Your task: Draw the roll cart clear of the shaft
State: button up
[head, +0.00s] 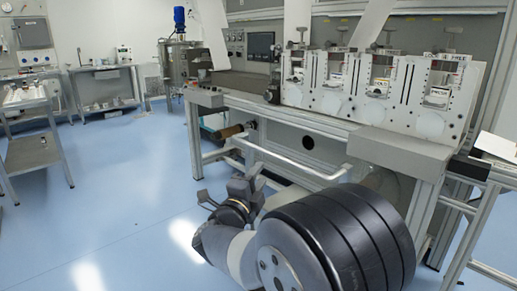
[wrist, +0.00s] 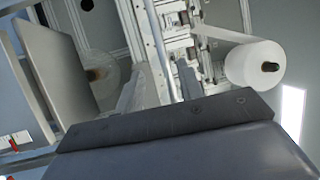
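A pale tubular handle (head: 285,160), apparently the roll cart's, runs in front of the machine's lower opening in the head view. The cart's body is mostly hidden behind my arm and cannot be made out clearly. My gripper (head: 247,181) is below the left part of this handle, with no visible hold on it. A white roll (wrist: 246,66) with a dark shaft end (wrist: 270,67) shows right of the fingers. Whether the cart touches the shaft cannot be told.
The grey machine bench (head: 270,98) with white print stations (head: 370,95) stands behind the handle. A steel trolley (head: 33,152) stands at the far left. A steel vessel (head: 184,62) stands at the back. Blue floor (head: 120,190) is open to the left.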

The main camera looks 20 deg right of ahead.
aim_at(274, 155)
jog(key=x, duration=1)
jog(key=shift+w+d+r+b, duration=0.15)
jog(key=shift+w+d+b, duration=0.1)
jog(key=shift+d+b, duration=0.1)
grip_shut()
